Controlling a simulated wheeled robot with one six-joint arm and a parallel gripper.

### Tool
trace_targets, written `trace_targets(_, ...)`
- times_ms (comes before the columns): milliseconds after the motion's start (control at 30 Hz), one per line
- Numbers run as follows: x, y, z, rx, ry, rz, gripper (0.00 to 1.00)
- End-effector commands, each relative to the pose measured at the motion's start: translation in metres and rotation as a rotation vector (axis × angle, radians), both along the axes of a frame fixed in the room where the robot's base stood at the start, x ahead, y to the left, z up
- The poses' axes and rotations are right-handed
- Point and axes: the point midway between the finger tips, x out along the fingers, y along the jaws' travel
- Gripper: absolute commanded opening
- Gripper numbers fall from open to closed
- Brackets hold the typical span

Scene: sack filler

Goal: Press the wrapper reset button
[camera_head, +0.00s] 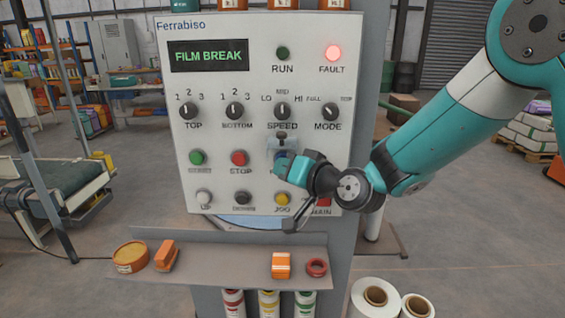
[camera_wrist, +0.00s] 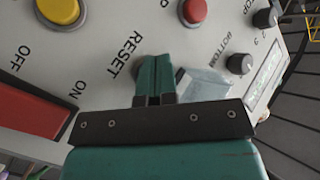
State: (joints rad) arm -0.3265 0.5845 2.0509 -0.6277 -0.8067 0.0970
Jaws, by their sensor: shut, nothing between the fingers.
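The wrapper panel (camera_head: 222,130) faces me in the head view, its display (camera_head: 208,55) reading "FILM BREAK". My gripper (camera_head: 281,167) is in front of the button row, right of the red STOP button (camera_head: 239,158). In the wrist view my teal fingers (camera_wrist: 155,66) are shut together, empty, beside the RESET label (camera_wrist: 123,55). The reset button is hidden behind them; I cannot tell whether they touch it. A clear cover (camera_head: 283,142) stands out from the panel just above the fingertips. It also shows in the wrist view (camera_wrist: 205,84), right of the fingers.
The red FAULT lamp (camera_head: 333,52) is lit. The yellow JOG button (camera_head: 282,198) and red MAIN switch (camera_head: 325,201) lie below, close to my wrist. A shelf (camera_head: 215,262) with orange items juts out under the panel. A conveyor (camera_head: 60,188) stands at the left.

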Motion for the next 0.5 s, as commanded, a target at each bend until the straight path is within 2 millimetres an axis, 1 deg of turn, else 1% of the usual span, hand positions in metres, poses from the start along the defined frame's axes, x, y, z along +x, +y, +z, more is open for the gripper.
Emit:
trace_targets(167,0.0,0.0,0.0,-0.001,0.0,0.001,0.0)
trace_targets(267,-0.004,0.001,-0.001,-0.002,0.001,0.002,0.0)
trace_targets(500,-0.028,0.002,-0.002,-0.003,0.003,0.006,0.0)
